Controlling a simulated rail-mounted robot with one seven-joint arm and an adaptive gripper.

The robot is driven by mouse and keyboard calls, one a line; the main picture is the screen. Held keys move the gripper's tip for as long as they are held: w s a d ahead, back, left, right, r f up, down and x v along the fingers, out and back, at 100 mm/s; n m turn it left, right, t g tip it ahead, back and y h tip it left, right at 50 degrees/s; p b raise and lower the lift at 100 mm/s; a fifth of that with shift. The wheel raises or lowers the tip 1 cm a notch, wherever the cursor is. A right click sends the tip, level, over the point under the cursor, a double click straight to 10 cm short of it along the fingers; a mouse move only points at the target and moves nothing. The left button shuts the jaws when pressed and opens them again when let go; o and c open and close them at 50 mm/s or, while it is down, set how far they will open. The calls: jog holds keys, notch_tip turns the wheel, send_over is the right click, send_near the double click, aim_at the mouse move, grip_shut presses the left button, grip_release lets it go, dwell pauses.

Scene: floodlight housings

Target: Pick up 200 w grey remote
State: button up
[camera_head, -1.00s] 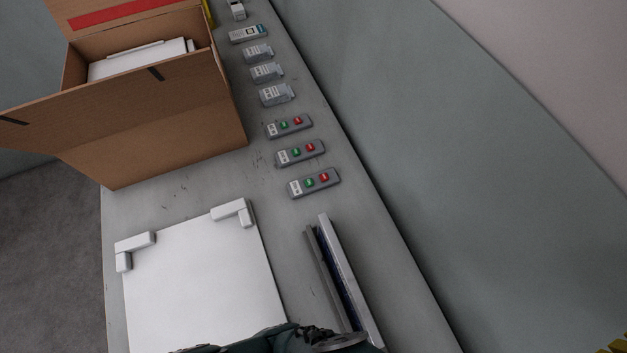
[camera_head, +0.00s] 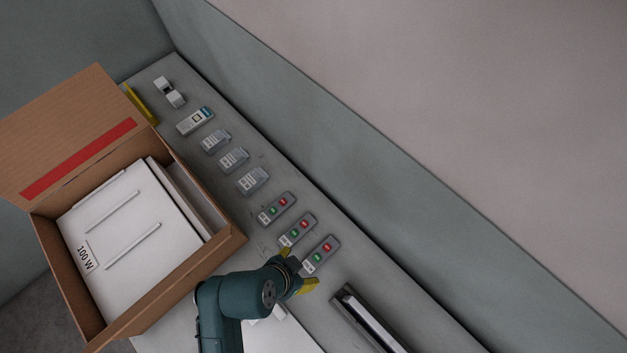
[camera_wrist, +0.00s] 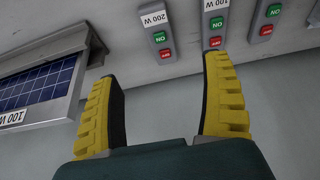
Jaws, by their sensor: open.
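The 200 W remote (camera_wrist: 160,38) is a small grey bar with a white label, a green button and a red button. It lies on the bench at the top middle of the wrist view. In the head view it is the grey remote (camera_head: 321,254) nearest the solar panel, lying flat. My gripper (camera_wrist: 160,70) is open and empty, its yellow fingers apart. In the wrist view the remote shows between and beyond the fingertips. In the head view my gripper (camera_head: 300,268) is close to the remote's label end; I cannot tell its height above the bench.
A 100 W remote (camera_wrist: 214,18) and a third similar remote (camera_head: 274,208) lie close alongside. A panel labelled 100 W (camera_wrist: 40,90) is beside them. A cardboard box (camera_head: 190,280) stands left. Several grey devices line the bench by the wall (camera_head: 400,180).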

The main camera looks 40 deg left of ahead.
jog(key=b, duration=0.2)
send_near(318, 256)
jog(key=x, duration=0.3)
jog(key=s+x, duration=0.1)
jog(key=x, duration=0.1)
jog(key=shift+w+f, duration=0.1)
jog(key=shift+f, duration=0.1)
jog(key=b+x, duration=0.1)
jog(key=x, duration=0.1)
jog(key=b+x, duration=0.1)
jog(key=x, duration=0.2)
jog(key=shift+w, duration=0.45)
jog(key=shift+r, duration=0.1)
jog(key=c, duration=1.3)
